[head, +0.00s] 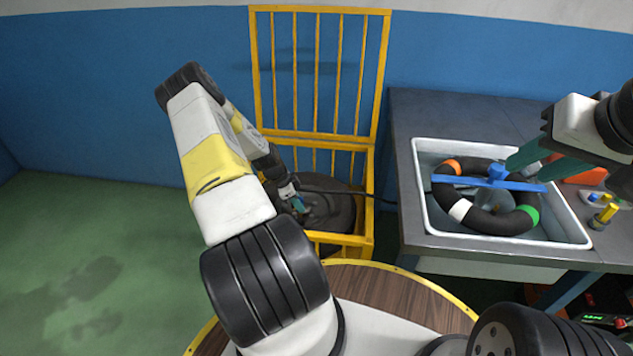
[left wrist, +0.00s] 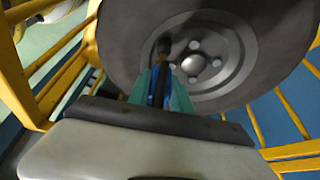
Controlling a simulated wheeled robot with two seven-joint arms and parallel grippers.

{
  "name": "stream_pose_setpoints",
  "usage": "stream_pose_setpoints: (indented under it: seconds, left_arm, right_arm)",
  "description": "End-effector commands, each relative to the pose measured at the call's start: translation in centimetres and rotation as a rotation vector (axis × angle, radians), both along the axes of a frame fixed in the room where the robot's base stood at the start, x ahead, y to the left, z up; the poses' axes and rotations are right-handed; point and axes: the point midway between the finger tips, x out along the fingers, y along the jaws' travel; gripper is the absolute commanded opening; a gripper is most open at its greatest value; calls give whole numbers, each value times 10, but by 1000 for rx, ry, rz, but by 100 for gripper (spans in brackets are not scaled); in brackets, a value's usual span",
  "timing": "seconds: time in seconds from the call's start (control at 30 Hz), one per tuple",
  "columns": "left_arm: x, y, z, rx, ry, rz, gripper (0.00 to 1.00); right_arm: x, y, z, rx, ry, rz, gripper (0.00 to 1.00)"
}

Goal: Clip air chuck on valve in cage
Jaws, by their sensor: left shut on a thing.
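The yellow cage (head: 368,190) stands open with its barred lid (head: 318,75) raised. A dark wheel (head: 330,212) lies inside it; the left wrist view shows its tyre (left wrist: 125,45) and silver hub (left wrist: 205,65). My left gripper (head: 300,205) reaches into the cage over the wheel. Its teal fingers are shut on the air chuck (left wrist: 160,85), a slim blue and black piece, mostly hidden by them. A dark tip (left wrist: 165,45) shows beyond the fingers in front of the hub; I cannot tell whether it touches the valve. My right gripper (head: 528,172) is open above the tub.
A white tub (head: 425,190) in the grey bench (head: 430,115) holds a black ring (head: 500,220) with coloured bands, under a blue bar (head: 470,181). A dark hose (head: 350,191) runs from the cage towards the bench. Small coloured fittings (head: 605,212) stand right of the tub. The green floor at left is clear.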

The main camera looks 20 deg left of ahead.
Motion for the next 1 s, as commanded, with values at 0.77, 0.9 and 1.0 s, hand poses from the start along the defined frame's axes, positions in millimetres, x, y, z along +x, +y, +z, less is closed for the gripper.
stream_pose_setpoints:
  seconds: [0.77,0.9,1.0]
  left_arm:
    - [0,0,-3,0,0,0,0]
    - [0,0,-5,0,0,0,0]
    - [0,0,-7,0,0,1,0]
  right_arm:
    - [0,0,0,0,0,0,36]
    - [0,0,0,0,0,0,36]
    - [0,0,0,0,0,0,36]
